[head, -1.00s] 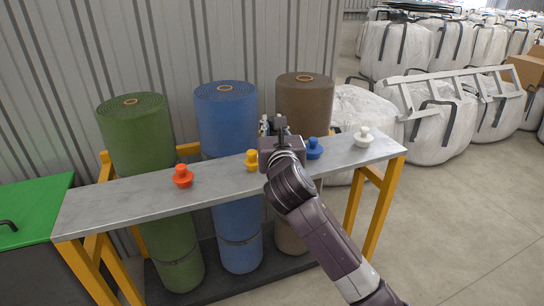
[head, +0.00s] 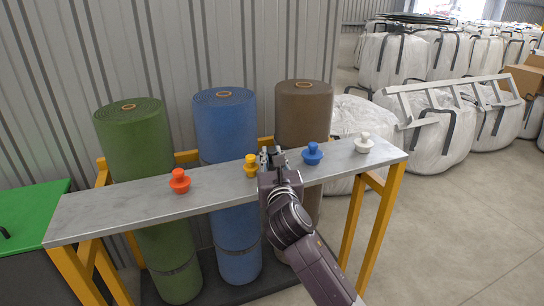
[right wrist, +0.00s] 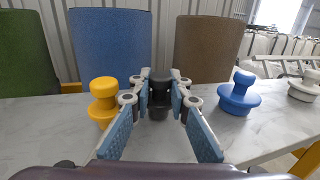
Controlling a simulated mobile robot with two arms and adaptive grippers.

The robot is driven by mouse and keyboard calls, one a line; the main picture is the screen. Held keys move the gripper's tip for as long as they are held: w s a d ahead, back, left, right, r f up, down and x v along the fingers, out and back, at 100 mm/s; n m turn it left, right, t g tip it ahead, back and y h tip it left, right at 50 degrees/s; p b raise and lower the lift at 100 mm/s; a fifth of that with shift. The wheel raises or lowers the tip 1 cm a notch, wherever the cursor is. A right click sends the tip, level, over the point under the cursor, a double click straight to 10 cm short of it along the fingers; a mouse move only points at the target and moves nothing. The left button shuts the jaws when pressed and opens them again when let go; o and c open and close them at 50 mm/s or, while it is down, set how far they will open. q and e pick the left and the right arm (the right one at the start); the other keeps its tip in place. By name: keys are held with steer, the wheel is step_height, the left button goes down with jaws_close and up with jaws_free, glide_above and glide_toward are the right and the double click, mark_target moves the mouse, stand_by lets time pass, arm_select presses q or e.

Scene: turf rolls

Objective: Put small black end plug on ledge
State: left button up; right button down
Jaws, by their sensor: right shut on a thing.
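The small black end plug (right wrist: 158,95) is between the fingers of my right gripper (right wrist: 159,100) in the right wrist view, and the gripper is shut on it. The plug is upright, at or just above the grey ledge (right wrist: 45,135); I cannot tell if its base touches. In the head view my right gripper (head: 270,158) is over the ledge (head: 225,185), between the yellow plug (head: 250,165) and the blue plug (head: 312,154), and the black plug is mostly hidden there. My left gripper is not in view.
An orange plug (head: 179,181) and a white plug (head: 364,143) stand farther along the ledge. Green (head: 135,140), blue (head: 226,120) and brown (head: 303,110) turf rolls stand behind it. A green-lidded box (head: 35,205) is at the left. The ledge between the orange and yellow plugs is clear.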

steer(key=c, duration=2.1)
jaws_free()
steer(key=shift+f, duration=0.1)
